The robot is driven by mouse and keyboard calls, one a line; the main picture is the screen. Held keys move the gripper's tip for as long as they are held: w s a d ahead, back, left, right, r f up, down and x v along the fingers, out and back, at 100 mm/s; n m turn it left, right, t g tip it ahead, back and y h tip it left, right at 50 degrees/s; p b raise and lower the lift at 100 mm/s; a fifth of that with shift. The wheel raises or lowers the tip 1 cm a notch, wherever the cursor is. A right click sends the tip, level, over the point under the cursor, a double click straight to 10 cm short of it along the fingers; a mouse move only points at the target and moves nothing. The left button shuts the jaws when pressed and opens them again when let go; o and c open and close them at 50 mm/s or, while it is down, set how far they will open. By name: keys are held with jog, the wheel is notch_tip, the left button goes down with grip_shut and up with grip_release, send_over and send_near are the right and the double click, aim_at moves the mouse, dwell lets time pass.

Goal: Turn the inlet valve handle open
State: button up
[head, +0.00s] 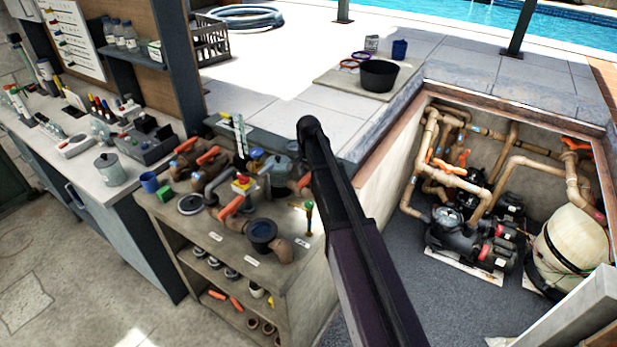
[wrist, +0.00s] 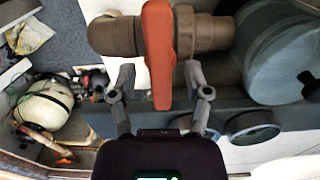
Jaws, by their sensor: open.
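An orange valve handle (wrist: 157,50) stands upright in the wrist view, mounted on a brown pipe fitting (wrist: 205,32) with an elbow at its left. My gripper (wrist: 153,80) is open, with one finger on each side of the handle and visible gaps between. It is not closed on anything. In the head view several orange handles show on the workbench, including one at the front (head: 231,207) and one beside my arm (head: 304,182). No label naming the inlet valve is readable. My gripper is hidden behind my arm in the head view.
A grey-blue round housing (wrist: 277,50) sits right of the fitting in the wrist view.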

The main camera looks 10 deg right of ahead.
grip_shut()
jog(key=shift+n, duration=0.5)
jog(key=n, duration=0.3)
jog(key=shift+n, duration=0.3)
jog(key=n, duration=0.9)
jog(key=shift+s, duration=0.1)
jog(key=n, duration=0.4)
jog(key=shift+n, duration=0.3)
